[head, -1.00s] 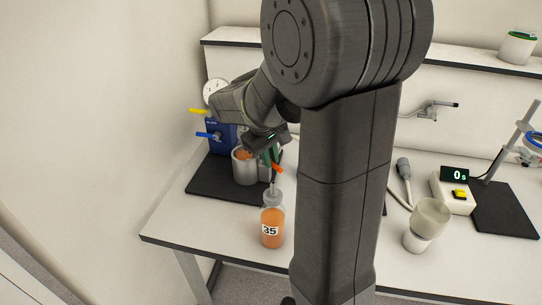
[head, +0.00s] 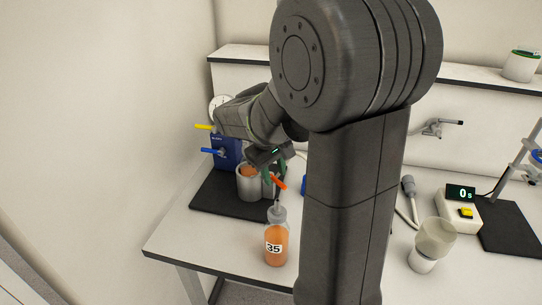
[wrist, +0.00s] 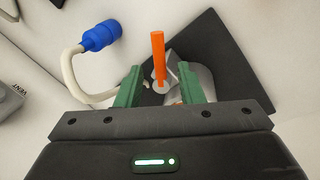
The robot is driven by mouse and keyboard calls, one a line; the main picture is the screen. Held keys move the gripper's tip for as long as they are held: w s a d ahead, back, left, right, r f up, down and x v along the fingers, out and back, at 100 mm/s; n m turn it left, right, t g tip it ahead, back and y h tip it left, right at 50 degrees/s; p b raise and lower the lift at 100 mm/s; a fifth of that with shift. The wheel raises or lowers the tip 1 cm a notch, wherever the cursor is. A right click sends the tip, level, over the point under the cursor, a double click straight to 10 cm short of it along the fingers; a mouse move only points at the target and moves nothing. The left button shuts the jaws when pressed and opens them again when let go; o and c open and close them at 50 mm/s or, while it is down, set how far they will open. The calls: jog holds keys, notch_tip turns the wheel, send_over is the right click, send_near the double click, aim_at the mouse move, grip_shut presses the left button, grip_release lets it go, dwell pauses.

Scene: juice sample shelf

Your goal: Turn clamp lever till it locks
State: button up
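An orange lever (wrist: 158,58) shows in the wrist view. It rises from a round pale hub (wrist: 160,88) toward the top of the picture. My gripper (wrist: 159,80) has its two green fingers apart, one on each side of the hub end of the lever, with gaps to both. In the head view my gripper (head: 271,178) is low beside a metal cup (head: 249,187) with orange contents. The orange lever (head: 279,184) sticks out to its lower right. The clamp body under the lever is mostly hidden by my gripper.
A bottle labelled 35 (head: 276,245) stands just in front of the lever. A blue unit (head: 227,150) with yellow and blue handles is behind the cup on a black mat (head: 210,196). A blue connector (wrist: 101,36) on a pale hose lies beside my gripper.

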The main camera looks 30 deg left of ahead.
notch_tip(320, 180, up, 13)
jog(key=s+a, duration=0.1)
jog(key=s, duration=0.1)
jog(key=shift+s, duration=0.2)
jog(key=shift+f, duration=0.2)
jog(key=f, duration=0.4)
jog(key=w+f, duration=0.1)
jog(key=f, duration=0.4)
jog(key=w+d+f, duration=0.1)
jog(key=f, duration=0.3)
jog(key=shift+w+f, duration=0.2)
jog(key=shift+w, duration=0.05)
notch_tip(320, 180, up, 13)
jog(key=s+a, duration=0.1)
jog(key=s, duration=0.1)
jog(key=f, duration=0.4)
jog(key=w+f, duration=0.1)
jog(key=f, duration=0.3)
jog(key=w+d+f, duration=0.1)
jog(key=f, duration=0.4)
jog(key=shift+d+f, duration=0.1)
jog(key=shift+w+d+n+y, duration=0.1)
jog(key=shift+w+n+y, duration=0.1)
jog(key=shift+n, duration=0.9)
jog(key=shift+w+d+n+y, duration=0.1)
jog(key=shift+w+n+y, duration=0.1)
jog(key=shift+n, duration=0.9)
jog(key=shift+r, duration=0.2)
